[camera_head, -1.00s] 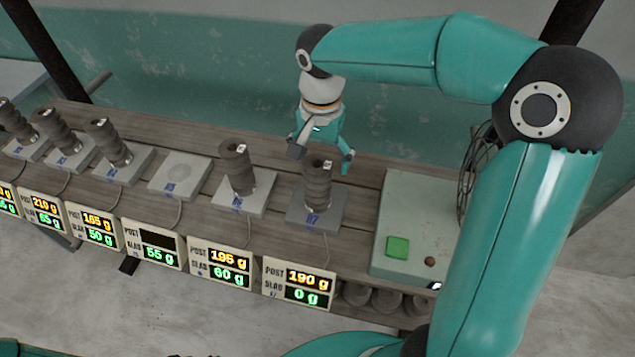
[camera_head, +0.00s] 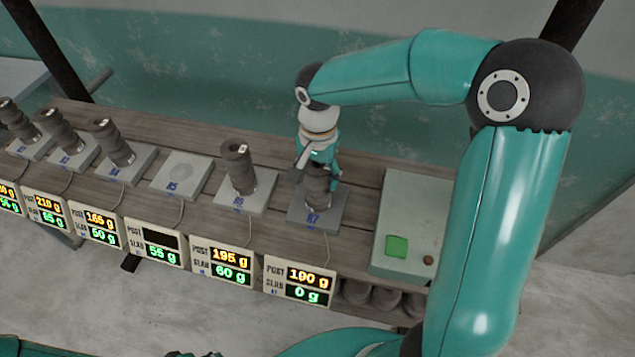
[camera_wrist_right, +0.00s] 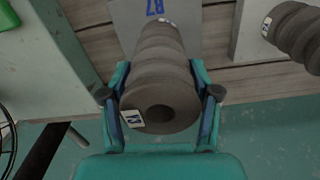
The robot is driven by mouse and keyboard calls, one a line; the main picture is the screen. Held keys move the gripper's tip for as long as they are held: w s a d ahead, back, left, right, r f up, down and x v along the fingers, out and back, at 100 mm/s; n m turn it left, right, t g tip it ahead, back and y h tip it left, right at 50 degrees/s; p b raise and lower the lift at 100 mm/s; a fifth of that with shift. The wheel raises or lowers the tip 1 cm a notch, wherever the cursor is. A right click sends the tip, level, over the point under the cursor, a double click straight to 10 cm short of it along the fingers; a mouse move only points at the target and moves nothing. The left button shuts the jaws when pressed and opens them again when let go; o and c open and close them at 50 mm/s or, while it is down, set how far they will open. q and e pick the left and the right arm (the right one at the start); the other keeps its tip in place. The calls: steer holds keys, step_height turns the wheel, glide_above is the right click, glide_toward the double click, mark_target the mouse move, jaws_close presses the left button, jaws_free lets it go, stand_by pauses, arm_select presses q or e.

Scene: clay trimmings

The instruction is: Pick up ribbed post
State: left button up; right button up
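The ribbed post (camera_head: 317,188) is a dark grey-brown ringed clay column. It stands upright on the grey slab marked 7 (camera_head: 334,214), at the right end of the row. My right gripper (camera_head: 317,174) is over its top from above, one finger on each side. In the right wrist view the post (camera_wrist_right: 162,70) lies between the two teal fingers, its hollow top and white tag facing the camera. The fingers look open around it, close to its sides; I cannot tell if they touch.
A similar post (camera_head: 238,167) stands on the slab to the left, and several more stand further left. One slab (camera_head: 180,174) is empty. Displays line the front edge; the rightmost (camera_head: 299,280) reads 190 g and 0 g. A pale green box (camera_head: 413,212) stands right of the post.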

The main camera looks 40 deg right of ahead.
steer(key=c, duration=0.8)
jaws_close()
steer(key=shift+r, duration=0.15)
